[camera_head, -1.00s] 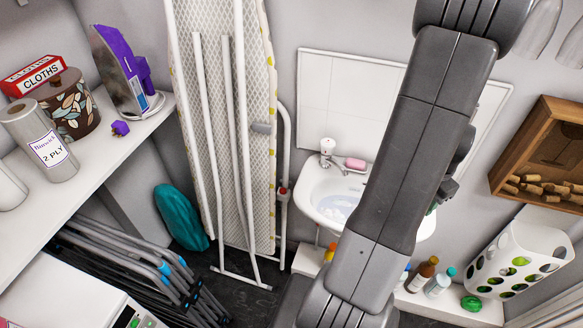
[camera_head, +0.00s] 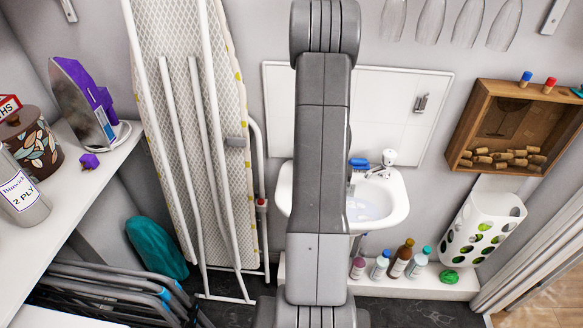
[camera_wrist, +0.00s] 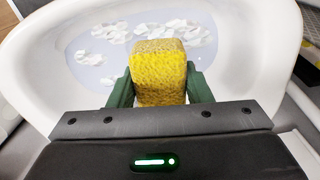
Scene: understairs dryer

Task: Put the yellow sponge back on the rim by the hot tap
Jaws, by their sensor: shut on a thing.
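In the wrist view my gripper (camera_wrist: 160,88) is shut on the yellow sponge (camera_wrist: 160,72), its green fingers pressing the two sides. The sponge is over the white basin (camera_wrist: 40,75), above water with patches of foam. In the head view the basin (camera_head: 398,198) is on the back wall, partly hidden by my arm. One tap with a white top (camera_head: 389,157) shows at its back right; whether it is the hot one I cannot tell. A blue object (camera_head: 359,163) lies on the rim left of this tap. My gripper and the sponge are hidden in the head view.
Several bottles (camera_head: 403,258) stand on a low ledge (camera_head: 425,283) below the basin. A white holed bin (camera_head: 484,232) and a wooden box of corks (camera_head: 515,125) are on the right. An ironing board (camera_head: 195,120) leans at left.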

